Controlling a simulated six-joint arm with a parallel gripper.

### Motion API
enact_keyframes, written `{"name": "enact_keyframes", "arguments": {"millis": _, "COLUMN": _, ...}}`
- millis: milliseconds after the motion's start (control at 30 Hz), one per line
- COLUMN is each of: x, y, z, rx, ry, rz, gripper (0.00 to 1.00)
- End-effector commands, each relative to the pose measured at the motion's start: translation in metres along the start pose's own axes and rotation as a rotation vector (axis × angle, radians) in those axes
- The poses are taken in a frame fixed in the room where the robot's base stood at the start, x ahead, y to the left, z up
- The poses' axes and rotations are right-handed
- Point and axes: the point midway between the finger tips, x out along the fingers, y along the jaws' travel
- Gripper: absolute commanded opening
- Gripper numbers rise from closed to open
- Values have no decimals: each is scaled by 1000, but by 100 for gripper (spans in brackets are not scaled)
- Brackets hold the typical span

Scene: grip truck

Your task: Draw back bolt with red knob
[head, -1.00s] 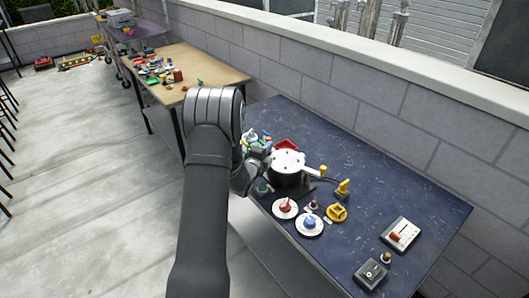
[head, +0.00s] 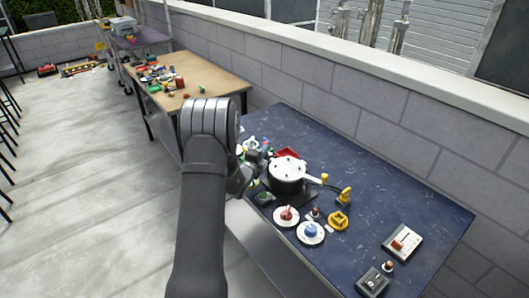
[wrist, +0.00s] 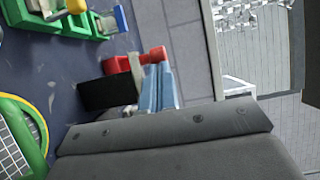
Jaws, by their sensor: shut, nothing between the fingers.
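A white plate (head: 412,236) with an orange-red knob (head: 398,245) lies on the right part of the dark blue table; it looks like a slide bolt, but its details are too small to be sure. My gripper (head: 243,178) is at the table's left edge, partly hidden behind my arm, well left of that plate and beside the pot. It is shut and empty. In the wrist view, grey metal of my wrist fills the bottom, and the fingertips cannot be made out. A red and blue piece (wrist: 158,85) stands beyond it, with a black block beside it.
A pot with a white lid (head: 288,167) stands between my gripper and the plate. Around it are a red tray (head: 290,153), round white dials (head: 310,232), yellow parts (head: 338,220) and a black switch box (head: 373,281). A block wall (head: 400,150) runs behind. The table's centre right is clear.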

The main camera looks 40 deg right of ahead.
Motion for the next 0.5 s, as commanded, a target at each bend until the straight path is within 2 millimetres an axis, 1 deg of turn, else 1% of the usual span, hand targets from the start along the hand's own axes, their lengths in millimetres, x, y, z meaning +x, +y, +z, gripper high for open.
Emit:
{"name": "enact_keyframes", "arguments": {"millis": 167, "x": -24, "y": 0, "z": 0, "rx": 0, "ry": -1, "rz": 1, "gripper": 0}}
{"name": "enact_keyframes", "arguments": {"millis": 400, "x": -71, "y": 0, "z": -1, "rx": 0, "ry": 1, "rz": 2, "gripper": 0}}
{"name": "enact_keyframes", "arguments": {"millis": 500, "x": -85, "y": 0, "z": -1, "rx": 0, "ry": 2, "rz": 2, "gripper": 0}}
